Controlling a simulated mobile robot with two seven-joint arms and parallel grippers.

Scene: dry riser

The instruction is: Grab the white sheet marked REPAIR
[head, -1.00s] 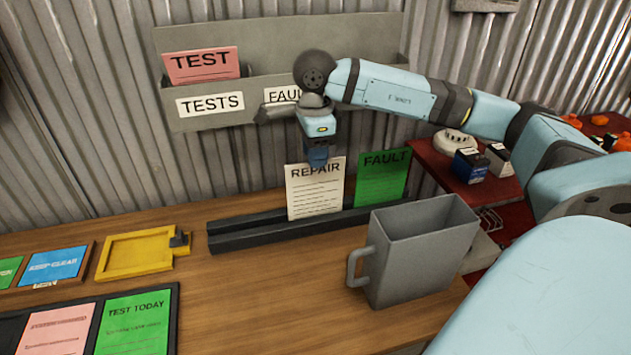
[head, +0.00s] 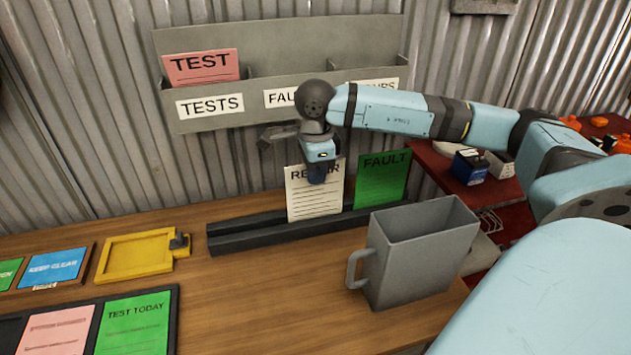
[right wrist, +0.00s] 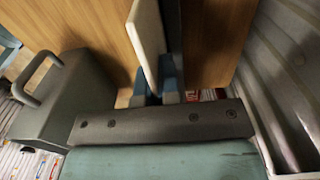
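The white sheet marked REPAIR (head: 314,202) stands upright in the dark slotted rack (head: 232,238) on the bench. My right gripper (head: 318,175) is at its top edge from above, and one finger covers the middle of the word REPAIR. In the right wrist view the sheet (right wrist: 149,38) shows nearly edge-on between the two fingers (right wrist: 157,85), which are a small gap apart. The gripper looks open around the sheet; contact is not clear. My left gripper is not in view.
A green FAULT sheet (head: 382,178) stands in the rack just right. A grey mug-shaped container (head: 420,255) stands in front. A grey wall holder (head: 270,50) with a pink TEST sheet (head: 201,66) is behind. A yellow tray (head: 137,252) lies left.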

